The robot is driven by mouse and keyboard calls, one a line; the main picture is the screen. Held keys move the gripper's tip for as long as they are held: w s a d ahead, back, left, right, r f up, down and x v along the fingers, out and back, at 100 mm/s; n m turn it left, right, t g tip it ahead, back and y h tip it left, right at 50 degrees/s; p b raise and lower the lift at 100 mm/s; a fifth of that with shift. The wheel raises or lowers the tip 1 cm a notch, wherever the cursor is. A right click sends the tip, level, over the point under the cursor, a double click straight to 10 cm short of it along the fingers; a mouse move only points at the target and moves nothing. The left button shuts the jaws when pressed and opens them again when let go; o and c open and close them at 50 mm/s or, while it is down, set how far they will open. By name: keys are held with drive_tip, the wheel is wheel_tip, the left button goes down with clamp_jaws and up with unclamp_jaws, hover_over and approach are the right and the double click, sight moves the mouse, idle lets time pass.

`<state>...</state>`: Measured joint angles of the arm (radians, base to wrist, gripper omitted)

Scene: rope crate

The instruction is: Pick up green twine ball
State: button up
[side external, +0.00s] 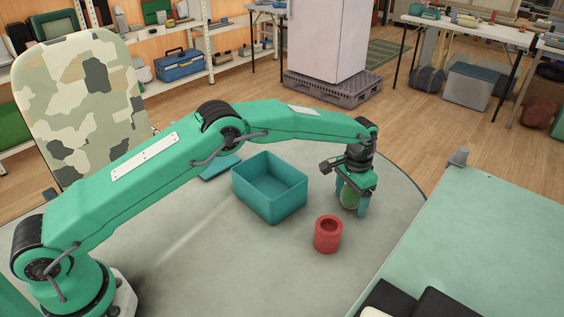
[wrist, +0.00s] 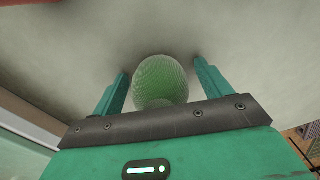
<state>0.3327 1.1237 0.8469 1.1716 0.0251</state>
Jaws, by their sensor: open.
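The green twine ball (wrist: 161,80) sits between the two fingers of my gripper (wrist: 160,84) in the wrist view, with a gap on each side. In the side external view the ball (side external: 349,198) shows partly, between the fingers of my gripper (side external: 351,205), which points down at the grey round surface. My gripper is open. Its fingers reach down on either side of the ball, low over the surface. The ball's lower part is partly hidden by the gripper body in the wrist view.
A red cylinder with a hollow top (side external: 327,237) stands just left of and nearer than my gripper. An open teal crate (side external: 268,208) stands farther left and looks empty. A green table (side external: 490,245) lies to the right. The grey surface (side external: 215,255) in front is clear.

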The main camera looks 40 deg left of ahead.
idle(0.3)
drive_tip(key=c, duration=1.3)
drive_tip(key=shift+o, duration=0.2)
drive_tip(key=shift+r, duration=0.15)
drive_tip(key=shift+r, duration=0.8)
drive_tip(key=r, duration=0.2)
drive_tip(key=shift+s+d+r, duration=0.2)
drive_tip(key=shift+d+r, duration=0.05)
drive_tip(key=shift+r, duration=0.1)
drive_tip(key=s+d+r, duration=0.6)
drive_tip(key=s+d, duration=0.1)
drive_tip(key=s, duration=0.1)
drive_tip(key=shift+s+r, duration=0.25)
